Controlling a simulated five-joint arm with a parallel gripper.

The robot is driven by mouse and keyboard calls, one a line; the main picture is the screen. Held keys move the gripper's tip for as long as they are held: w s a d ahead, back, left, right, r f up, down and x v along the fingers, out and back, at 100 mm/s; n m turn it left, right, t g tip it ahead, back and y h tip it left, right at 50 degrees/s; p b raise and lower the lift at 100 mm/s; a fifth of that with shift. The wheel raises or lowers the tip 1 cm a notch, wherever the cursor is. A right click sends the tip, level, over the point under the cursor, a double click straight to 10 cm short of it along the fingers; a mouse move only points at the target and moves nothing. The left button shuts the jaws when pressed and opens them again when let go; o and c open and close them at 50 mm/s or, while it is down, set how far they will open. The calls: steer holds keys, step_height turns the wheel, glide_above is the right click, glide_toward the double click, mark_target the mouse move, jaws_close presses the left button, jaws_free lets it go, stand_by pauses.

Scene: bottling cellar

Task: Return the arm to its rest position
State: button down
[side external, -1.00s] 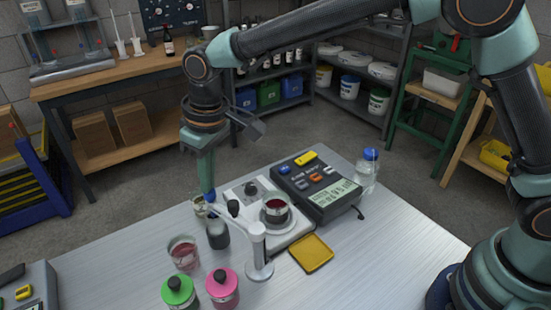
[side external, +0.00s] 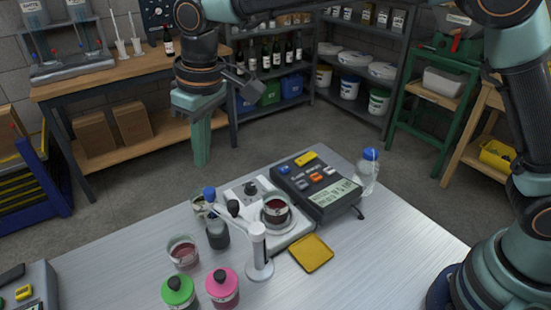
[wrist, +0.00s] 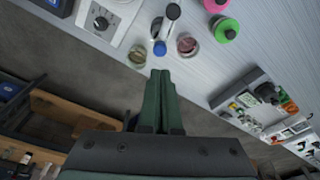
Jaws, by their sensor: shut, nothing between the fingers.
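My gripper (side external: 200,163) hangs pointing down beyond the far left edge of the metal table (side external: 385,235). It is raised, with its fingers together and nothing between them. In the wrist view my closed fingers (wrist: 160,78) point toward the table edge. A small blue-topped piece (side external: 209,193) stands at the end of the arm of a white stand (side external: 258,250), below and apart from my fingertips. It also shows just past my fingertips in the wrist view (wrist: 160,47).
A dark bottle (side external: 217,235), glass beaker (side external: 183,252), green-capped jar (side external: 179,290) and pink-capped jar (side external: 222,287) crowd the table's left part. A meter (side external: 318,190), yellow tray (side external: 311,253) and clear bottle (side external: 367,172) stand right. A wooden bench (side external: 125,72) is behind.

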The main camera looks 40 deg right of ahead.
steer(key=s+d+r+m+t, duration=0.1)
steer(key=s+d+r, duration=0.15)
steer(key=d, duration=0.55)
steer(key=s+d+r+m+t, duration=0.15)
steer(key=d+r, duration=0.25)
steer(key=d, duration=0.4)
steer(key=s+d+f+m+t+h, duration=0.1)
steer(key=s+d+f+m, duration=0.2)
steer(key=s+d, duration=0.7)
steer(key=d, duration=0.3)
steer(key=shift+d+f+t, duration=0.2)
steer(key=shift+t, duration=0.15)
